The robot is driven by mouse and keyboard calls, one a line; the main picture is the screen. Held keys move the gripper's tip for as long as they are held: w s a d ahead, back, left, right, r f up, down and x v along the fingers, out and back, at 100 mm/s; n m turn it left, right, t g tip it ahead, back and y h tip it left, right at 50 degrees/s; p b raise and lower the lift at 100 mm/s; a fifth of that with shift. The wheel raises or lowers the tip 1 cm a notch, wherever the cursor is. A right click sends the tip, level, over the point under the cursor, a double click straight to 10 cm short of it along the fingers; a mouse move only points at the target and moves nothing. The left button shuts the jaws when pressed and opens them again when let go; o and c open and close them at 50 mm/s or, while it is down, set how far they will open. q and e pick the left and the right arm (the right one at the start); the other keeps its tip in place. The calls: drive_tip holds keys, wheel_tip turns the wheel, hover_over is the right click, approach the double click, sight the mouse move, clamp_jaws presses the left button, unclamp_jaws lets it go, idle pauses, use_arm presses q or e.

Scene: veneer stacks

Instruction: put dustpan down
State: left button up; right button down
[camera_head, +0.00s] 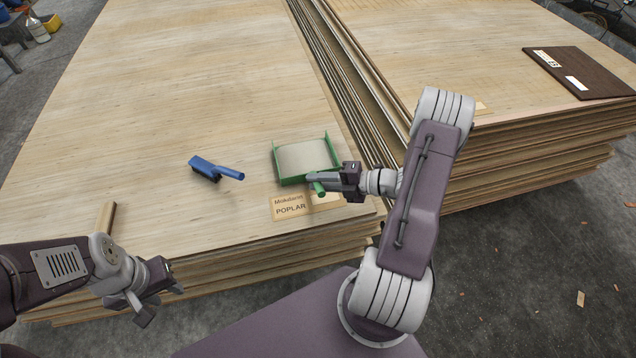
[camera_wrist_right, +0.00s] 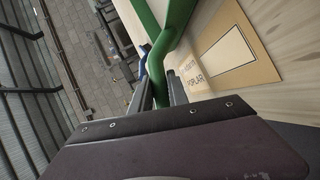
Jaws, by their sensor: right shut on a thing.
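The green dustpan (camera_head: 277,165) is at the front right of the left veneer stack, its pan pointing away from me. Its inside looks pale beige. My right gripper (camera_head: 313,182) is shut on the dustpan's green handle. In the right wrist view the green handle (camera_wrist_right: 172,50) runs between the two grey fingers (camera_wrist_right: 162,92). I cannot tell whether the pan touches the veneer. My left gripper (camera_head: 158,302) is open and empty, off the stack's front edge at lower left.
A blue brush (camera_head: 215,169) lies left of the dustpan. A label reading POPLAR (camera_head: 290,207) lies just in front of it. A wood strip (camera_head: 106,217) is near the left front edge. A second stack with a dark board (camera_head: 580,73) stands right. The left stack's far surface is clear.

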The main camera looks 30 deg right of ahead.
drive_tip(key=shift+f, duration=0.15)
drive_tip(key=c, duration=1.3)
unclamp_jaws()
